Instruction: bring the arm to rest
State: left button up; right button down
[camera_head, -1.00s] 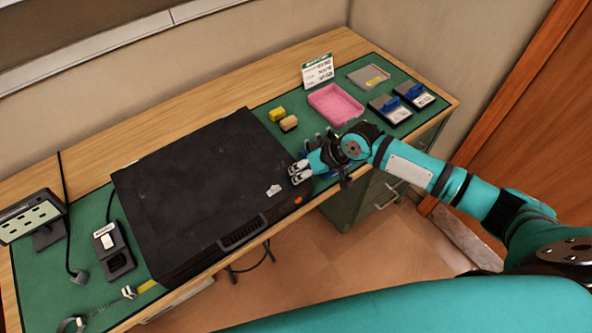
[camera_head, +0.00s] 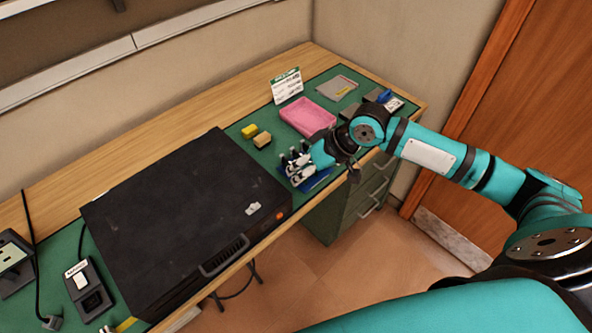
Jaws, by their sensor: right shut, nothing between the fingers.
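My right arm is teal and comes in from the right in the head view. My right gripper (camera_head: 291,171) is shut and empty. It is over the green mat, just right of the black case (camera_head: 185,220) and in front of the pink tray. A blue thing with several upright pegs (camera_head: 317,180) lies under and beside the gripper, partly hidden by it. I cannot tell whether the gripper touches it. My left gripper is not in view.
A pink tray (camera_head: 307,117), yellow block (camera_head: 249,131), tan block (camera_head: 262,140), sign card (camera_head: 286,86) and grey tray (camera_head: 336,88) stand on the green mat (camera_head: 232,133). A switch box (camera_head: 90,288) is at the left. A brown door (camera_head: 530,110) is at the right.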

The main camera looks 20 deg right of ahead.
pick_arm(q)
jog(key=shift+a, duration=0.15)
pick_arm(e)
jog(key=shift+f, duration=0.1)
jog(key=s+a+f+n, duration=0.2)
jog(key=s+a+f, duration=0.4)
jog(key=s+a, duration=0.3)
jog(key=s+d+f+m+h, duration=0.25)
jog(key=s+d+h, duration=0.35)
jog(key=s+d, duration=0.55)
notch_tip(320, 180, down, 26)
jog(key=s+a+g+b, duration=0.2)
jog(key=s, duration=0.1)
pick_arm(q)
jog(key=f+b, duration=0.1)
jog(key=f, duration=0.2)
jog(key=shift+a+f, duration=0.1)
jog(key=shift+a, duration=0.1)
pick_arm(e)
jog(key=s+d+f, duration=0.1)
jog(key=s+f, duration=0.7)
jog(key=f, duration=0.1)
jog(key=s+d+f+g, duration=0.1)
jog(key=s+d+f, duration=0.1)
jog(key=s+f, duration=0.6)
notch_tip(320, 180, down, 2)
jog(key=shift+s+d+f, duration=0.1)
jog(key=shift+s+d, duration=0.15)
jog(key=shift+s, duration=0.1)
